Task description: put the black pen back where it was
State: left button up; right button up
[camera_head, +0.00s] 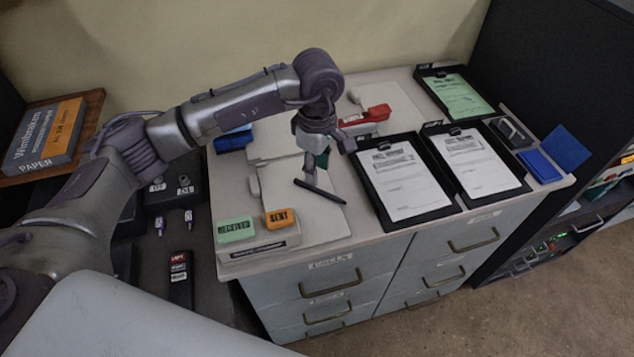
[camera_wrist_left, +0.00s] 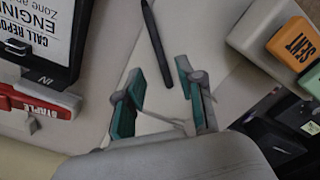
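The black pen (camera_head: 320,191) appears to lie on a pale flat sheet or pad (camera_head: 318,219) near the middle of the cabinet top. In the left wrist view the pen (camera_wrist_left: 154,40) points away from the hand, with its near end between the fingertips. My left gripper (camera_head: 314,172) points down just behind the pen in the head view. In the left wrist view its teal-padded fingers (camera_wrist_left: 158,77) are spread apart with nothing held between them. Whether the fingertips are level with the pen cannot be told. My right gripper is in neither view.
Orange SENT (camera_head: 279,218) and green (camera_head: 236,230) blocks sit on a base at the front left. Two clipboards (camera_head: 404,178) (camera_head: 475,161) lie to the right, and a green-sheet clipboard (camera_head: 457,95) behind. A red stapler (camera_head: 366,118) and blue box (camera_head: 233,138) are farther back.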

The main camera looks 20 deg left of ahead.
aim_at(317, 189)
pick_arm(q)
notch_tip(317, 189, up, 7)
jog(key=b, duration=0.1)
jog(key=shift+f, duration=0.2)
dwell(0.4)
